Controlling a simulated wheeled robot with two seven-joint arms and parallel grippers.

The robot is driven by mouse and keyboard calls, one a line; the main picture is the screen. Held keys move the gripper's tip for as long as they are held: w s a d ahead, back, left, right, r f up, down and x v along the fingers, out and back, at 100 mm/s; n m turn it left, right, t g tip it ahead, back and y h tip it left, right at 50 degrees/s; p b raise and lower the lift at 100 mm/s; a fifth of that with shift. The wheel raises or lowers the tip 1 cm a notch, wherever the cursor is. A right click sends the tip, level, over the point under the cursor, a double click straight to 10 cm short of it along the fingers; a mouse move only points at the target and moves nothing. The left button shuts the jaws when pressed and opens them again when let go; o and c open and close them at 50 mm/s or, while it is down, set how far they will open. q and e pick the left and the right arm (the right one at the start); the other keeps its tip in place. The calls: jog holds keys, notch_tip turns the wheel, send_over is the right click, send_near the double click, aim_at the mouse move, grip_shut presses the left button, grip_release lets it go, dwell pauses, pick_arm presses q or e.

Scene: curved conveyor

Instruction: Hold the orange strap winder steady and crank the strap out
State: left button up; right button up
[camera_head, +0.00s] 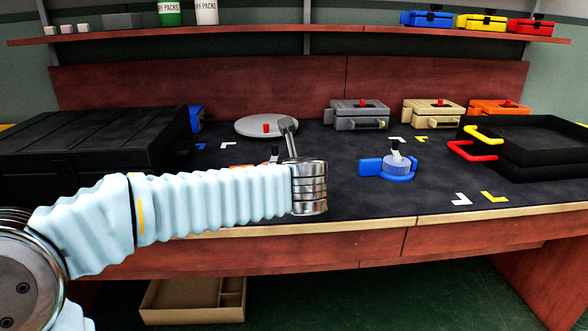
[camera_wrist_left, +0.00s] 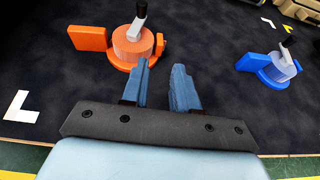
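The orange strap winder (camera_wrist_left: 133,45) stands on the dark mat in the left wrist view. It has a round drum, a metal crank with a black knob (camera_wrist_left: 141,9) and a flat orange piece (camera_wrist_left: 88,38) at its left. My left gripper (camera_wrist_left: 162,68) is open and empty. Its left fingertip is close in front of the winder's right side; I cannot tell whether they touch. In the head view my left gripper (camera_head: 288,127) shows narrowly beyond the wrist, and my arm hides most of the orange winder. My right gripper is not in view.
A blue winder (camera_head: 396,164) stands to the right. A grey disc (camera_head: 252,124) with a red knob lies behind. Black case (camera_head: 80,138) left, black tray (camera_head: 535,160) right. Grey (camera_head: 358,108), tan (camera_head: 432,105) and orange (camera_head: 500,106) toolboxes line the back. The front middle-right mat is mostly clear.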

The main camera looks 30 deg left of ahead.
pick_arm(q)
jog(key=x, duration=1.2)
jog(key=shift+w+a, duration=0.1)
grip_shut()
dwell(0.9)
